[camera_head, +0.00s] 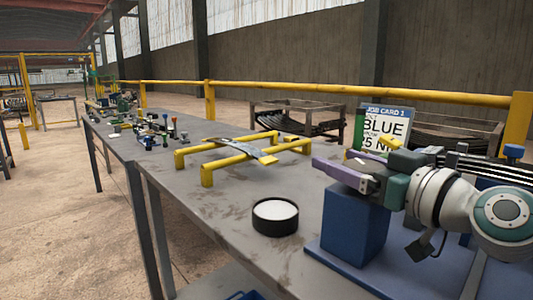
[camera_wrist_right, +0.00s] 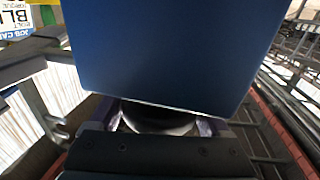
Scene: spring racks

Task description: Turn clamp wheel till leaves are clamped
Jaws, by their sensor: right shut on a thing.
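My right gripper (camera_head: 343,176) reaches in from the right, with its purple fingers just above a blue block (camera_head: 352,226) of the clamp fixture. In the right wrist view the fingers (camera_wrist_right: 160,122) are closed around a dark round part, which looks like the clamp wheel (camera_wrist_right: 160,112). A large blue face (camera_wrist_right: 160,50) of the fixture hides most of it there. Dark, long spring leaves (camera_head: 485,166) lie stacked behind my wrist, partly hidden by it. I cannot tell how tightly they are clamped. My left gripper is not in view.
A job card (camera_head: 385,128) reading BLUE stands behind my gripper. A black pot with a white top (camera_head: 275,210) sits on the grey bench (camera_head: 225,205). Yellow rails (camera_head: 207,174) carry a flat grey leaf (camera_head: 238,146). Small tools crowd the bench's far end.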

